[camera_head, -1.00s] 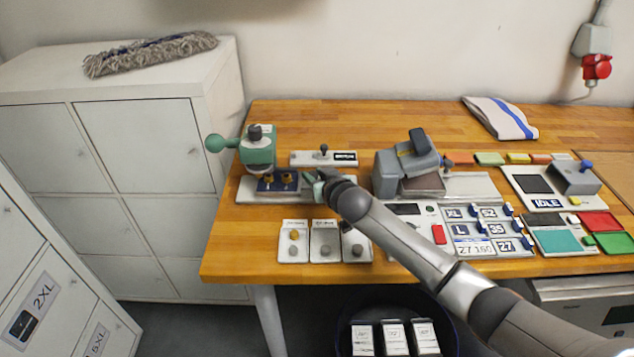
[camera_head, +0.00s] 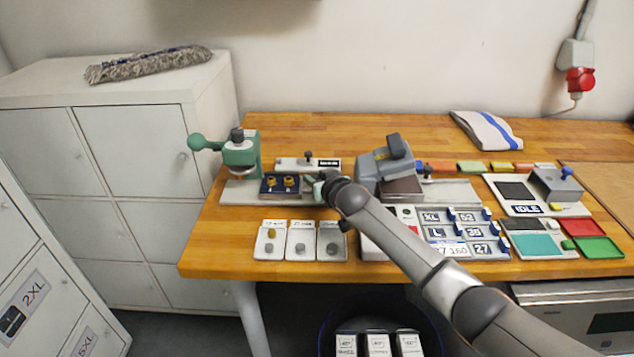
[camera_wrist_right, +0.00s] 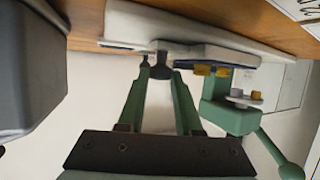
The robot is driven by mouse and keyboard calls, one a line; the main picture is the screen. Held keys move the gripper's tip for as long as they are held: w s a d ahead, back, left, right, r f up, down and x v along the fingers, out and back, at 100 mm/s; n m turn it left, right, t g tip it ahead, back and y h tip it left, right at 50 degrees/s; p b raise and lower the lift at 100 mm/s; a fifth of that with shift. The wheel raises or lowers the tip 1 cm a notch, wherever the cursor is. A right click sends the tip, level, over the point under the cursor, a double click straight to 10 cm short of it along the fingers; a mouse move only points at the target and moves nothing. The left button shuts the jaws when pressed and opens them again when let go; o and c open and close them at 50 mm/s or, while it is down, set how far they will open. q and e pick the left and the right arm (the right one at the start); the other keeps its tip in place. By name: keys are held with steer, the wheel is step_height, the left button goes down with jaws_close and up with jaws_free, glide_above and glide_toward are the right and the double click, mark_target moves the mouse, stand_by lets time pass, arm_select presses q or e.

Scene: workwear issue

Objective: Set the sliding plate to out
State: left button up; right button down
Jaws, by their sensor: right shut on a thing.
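The green hand press (camera_head: 241,155) with its ball lever stands on a pale base at the left of the table. The sliding plate (camera_head: 268,190) is dark blue, carries two brass-coloured pieces, and lies on that base, mostly right of the press head. My right gripper (camera_head: 318,188) is at the plate's right end. In the right wrist view its green fingers (camera_wrist_right: 160,72) are shut on a dark knob (camera_wrist_right: 160,60) at the end of the plate (camera_wrist_right: 213,53). The press also shows there, at right (camera_wrist_right: 228,115). My left gripper is out of view.
A grey device (camera_head: 380,172) stands just right of my gripper. A small switch panel (camera_head: 295,164) lies behind the plate. Three small pale holders (camera_head: 300,252) with knobs lie in front. My right forearm crosses the label panel (camera_head: 465,237).

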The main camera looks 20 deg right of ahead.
steer(key=shift+a, duration=0.1)
steer(key=c, duration=0.6)
jaws_free()
steer(key=shift+s, duration=0.1)
steer(key=v, duration=1.2)
steer(key=shift+p, duration=0.4)
steer(key=shift+s, duration=0.15)
